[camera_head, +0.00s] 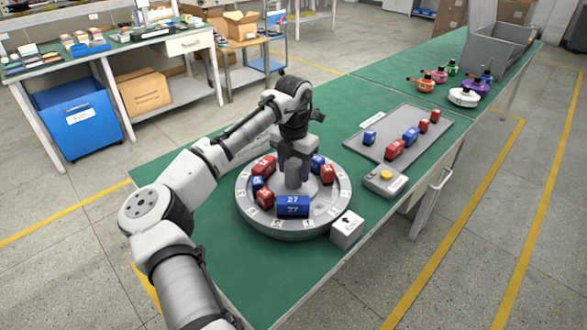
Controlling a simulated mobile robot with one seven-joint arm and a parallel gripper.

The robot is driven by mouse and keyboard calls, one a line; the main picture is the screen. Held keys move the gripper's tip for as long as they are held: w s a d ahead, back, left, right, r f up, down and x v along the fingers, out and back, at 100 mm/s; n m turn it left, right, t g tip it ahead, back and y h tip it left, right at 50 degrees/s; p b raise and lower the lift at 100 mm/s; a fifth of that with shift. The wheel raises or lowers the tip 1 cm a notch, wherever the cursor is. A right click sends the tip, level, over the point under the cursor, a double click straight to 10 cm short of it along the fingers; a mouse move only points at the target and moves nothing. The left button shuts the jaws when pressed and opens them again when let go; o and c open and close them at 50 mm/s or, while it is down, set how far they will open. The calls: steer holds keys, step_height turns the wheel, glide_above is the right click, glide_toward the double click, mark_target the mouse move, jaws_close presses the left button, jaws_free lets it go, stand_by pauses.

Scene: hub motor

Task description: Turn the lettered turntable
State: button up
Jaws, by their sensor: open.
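The lettered turntable (322,215) is a round grey disc with small white letter tiles around its rim, on the green table. Red and blue blocks stand on it, among them a blue block marked 27 (293,206) at the front and a red block (327,174) at the right. A grey post (293,178) rises at its middle. My gripper (295,160) points down over the middle of the turntable, at the post. Its fingers are hard to make out, and I cannot tell whether they touch the post. Nothing is seen held.
A white box (346,229) stands at the turntable's front right edge. A yellow-topped button box (385,181) and a grey tray (433,145) with red and blue blocks lie to the right.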

steer(key=shift+o, duration=0.6)
steer(key=shift+s+f, duration=0.1)
step_height(320, 180, up, 14)
steer(key=p, duration=1)
steer(key=shift+f, duration=0.1)
